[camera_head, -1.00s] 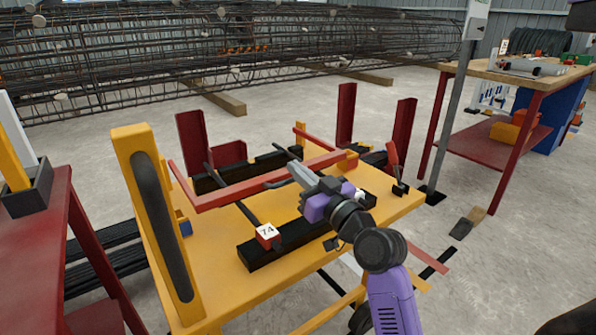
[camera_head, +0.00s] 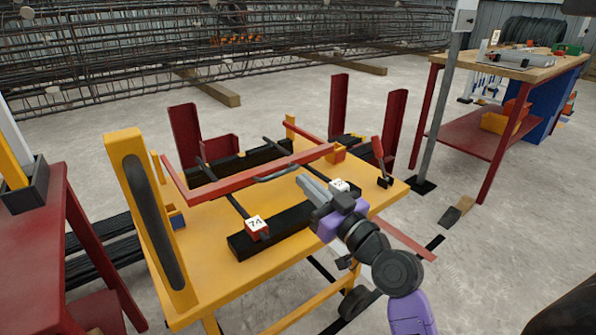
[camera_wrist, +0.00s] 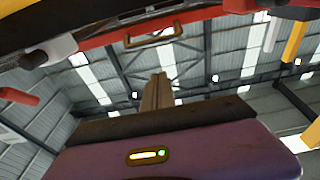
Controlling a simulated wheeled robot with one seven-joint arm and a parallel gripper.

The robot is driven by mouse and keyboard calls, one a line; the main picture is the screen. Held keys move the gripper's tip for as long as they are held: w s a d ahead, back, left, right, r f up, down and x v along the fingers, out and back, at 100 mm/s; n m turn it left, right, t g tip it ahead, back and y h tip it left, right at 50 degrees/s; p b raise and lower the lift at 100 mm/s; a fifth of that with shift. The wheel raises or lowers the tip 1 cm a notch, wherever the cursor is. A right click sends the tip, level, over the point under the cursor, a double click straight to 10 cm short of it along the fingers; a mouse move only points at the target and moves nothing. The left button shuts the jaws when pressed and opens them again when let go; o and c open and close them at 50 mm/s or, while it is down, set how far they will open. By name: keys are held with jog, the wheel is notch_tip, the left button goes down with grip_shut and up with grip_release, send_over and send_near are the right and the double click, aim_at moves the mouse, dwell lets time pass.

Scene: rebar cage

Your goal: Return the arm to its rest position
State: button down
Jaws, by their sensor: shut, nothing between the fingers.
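My gripper (camera_head: 306,184) is shut and empty, held above the yellow cart (camera_head: 205,262) near its front right part. Its grey fingers point up and left, toward the red bar with a dark handle (camera_head: 277,173). In the wrist view the closed fingers (camera_wrist: 157,92) stand up against the roof. My purple arm comes in from the lower right of the head view.
A red table (camera_head: 30,225) stands at left, a workbench (camera_head: 500,70) at right. A rebar cage (camera_head: 150,60) lies behind.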

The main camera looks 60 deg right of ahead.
jog(key=shift+s+a+f, duration=0.2)
jog(key=shift+s+f, duration=0.05)
jog(key=shift+s, duration=0.15)
dwell(0.3)
jog(key=s+a+f+n+g+y, duration=0.1)
jog(key=s+a+f+n+y, duration=0.15)
jog(key=s+a+f, duration=0.55)
jog(key=s+a+f+n+g+y, duration=0.1)
jog(key=s+a+f+y, duration=0.3)
jog(key=a, duration=0.8)
jog(key=s+a+f+n+g+y, duration=0.1)
jog(key=s+a+f+n+y, duration=0.15)
jog(key=s+a, duration=0.7)
notch_tip(320, 180, up, 31)
jog(key=w+p, duration=0.2)
jog(key=p, duration=2.9)
jog(key=shift+w+a+m, duration=0.15)
jog(key=shift+a+m, duration=0.25)
jog(key=shift+a, duration=0.05)
